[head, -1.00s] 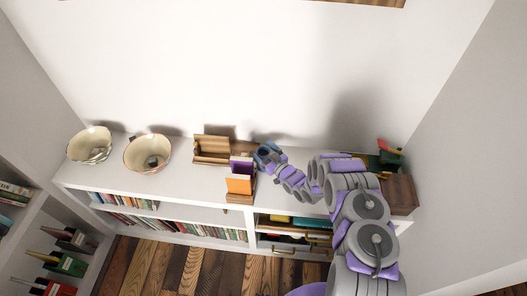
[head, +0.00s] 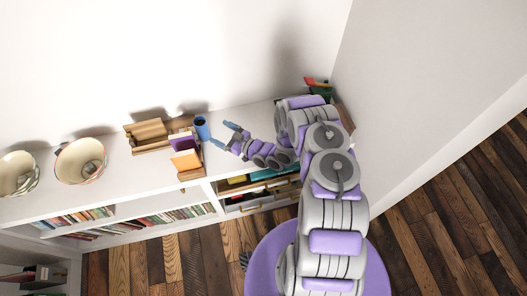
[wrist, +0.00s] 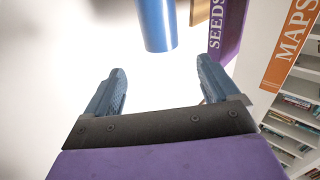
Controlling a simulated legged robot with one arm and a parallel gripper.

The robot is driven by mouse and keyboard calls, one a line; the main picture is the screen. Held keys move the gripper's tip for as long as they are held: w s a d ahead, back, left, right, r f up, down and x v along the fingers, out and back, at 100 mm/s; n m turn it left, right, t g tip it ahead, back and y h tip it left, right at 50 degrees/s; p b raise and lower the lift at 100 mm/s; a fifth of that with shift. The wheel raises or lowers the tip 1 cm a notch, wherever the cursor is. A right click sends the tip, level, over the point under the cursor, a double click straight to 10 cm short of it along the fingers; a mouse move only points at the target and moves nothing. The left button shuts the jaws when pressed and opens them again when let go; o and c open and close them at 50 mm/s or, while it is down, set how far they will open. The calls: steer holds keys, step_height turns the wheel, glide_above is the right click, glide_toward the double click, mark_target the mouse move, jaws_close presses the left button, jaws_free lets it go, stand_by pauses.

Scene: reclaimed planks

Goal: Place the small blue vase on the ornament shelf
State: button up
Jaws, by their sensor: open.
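The small blue vase (head: 201,128) stands upright on the white top of the long shelf unit (head: 112,183), close beside the purple and orange books. In the wrist view the lower part of the blue vase (wrist: 156,24) shows beyond the fingertips; its top is cut off. My gripper (head: 222,134) is open and empty, to the right of the vase and apart from it. Both blue fingers of my gripper (wrist: 160,72) show in the wrist view with bare white surface between them. Which surface is the ornament shelf I cannot tell.
A purple book (wrist: 226,30) marked SEEDS and an orange one (wrist: 291,45) marked MAPS stand near the vase. A wooden rack (head: 146,134) is behind them. Two bowls, one cream with a red rim (head: 80,160), are at left. Red and green items (head: 318,88) are at right.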

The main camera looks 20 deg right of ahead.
steer(key=w+d+r+g+h, duration=0.25)
steer(key=w+d+h, duration=0.2)
steer(key=d, duration=0.25)
steer(key=d+r+m+g+h, duration=0.2)
steer(key=d+r+h, duration=0.5)
steer(key=d+r, duration=0.5)
steer(key=s+r+m+g+h, duration=0.1)
steer(key=s+r+m+g, duration=0.1)
steer(key=s+r, duration=0.6)
steer(key=s+d+r+m+g+h, duration=0.1)
steer(key=s+r+m+g+h, duration=0.1)
steer(key=s+r, duration=0.6)
steer(key=s+m+g, duration=0.1)
steer(key=s, duration=0.4)
steer(key=shift+s+d, duration=0.2)
steer(key=shift+s, duration=0.15)
steer(key=s+a+r+g, duration=0.1)
steer(key=s+a+r, duration=0.1)
steer(key=s, duration=0.7)
steer(key=s+a+r+m+g+y, duration=0.1)
steer(key=s+a+r+g, duration=0.1)
steer(key=s, duration=0.7)
steer(key=s+a+r+m+g+y, duration=0.1)
steer(key=s+a, duration=0.3)
steer(key=s, duration=0.5)
steer(key=shift+s+a+r+g, duration=0.3)
steer(key=shift+s+r+g, duration=0.05)
steer(key=shift+r+g, duration=0.4)
steer(key=shift+f, duration=0.1)
